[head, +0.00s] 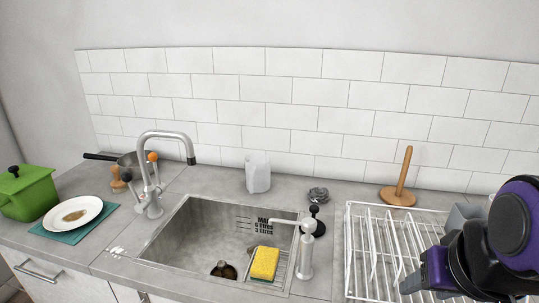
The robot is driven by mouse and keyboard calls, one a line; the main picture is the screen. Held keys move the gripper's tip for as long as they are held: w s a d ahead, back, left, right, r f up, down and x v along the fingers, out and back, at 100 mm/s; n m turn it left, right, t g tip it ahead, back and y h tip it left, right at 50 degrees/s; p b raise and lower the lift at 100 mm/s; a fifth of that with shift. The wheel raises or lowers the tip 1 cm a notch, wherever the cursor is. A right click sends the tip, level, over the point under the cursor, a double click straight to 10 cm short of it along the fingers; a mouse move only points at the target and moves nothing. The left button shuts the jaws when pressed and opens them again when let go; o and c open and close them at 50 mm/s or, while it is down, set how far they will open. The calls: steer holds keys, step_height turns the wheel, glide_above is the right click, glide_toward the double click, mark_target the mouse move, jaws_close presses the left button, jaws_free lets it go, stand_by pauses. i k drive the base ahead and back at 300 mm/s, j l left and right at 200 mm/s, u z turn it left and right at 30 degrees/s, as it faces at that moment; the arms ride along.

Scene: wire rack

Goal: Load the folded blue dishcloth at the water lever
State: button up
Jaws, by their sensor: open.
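A flat blue-green folded cloth (62,235) lies on the counter at the left, partly covered by a white plate (75,213) with a brown stain. My gripper (428,250) is at the lower right over the wire rack. It is open, with grey fingers apart, and nothing shows between them. It is far to the right of the cloth and the tap.
The sink (195,225) lies in the middle, with a yellow sponge (264,263) and white dispenser (306,255) at its right. The white wire rack (372,255) is below my arm. A green pot (27,195), pan (131,160), and wooden holder (398,195) stand along the counter.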

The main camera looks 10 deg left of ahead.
mark_target(126, 177)
steer(key=j, duration=2.6)
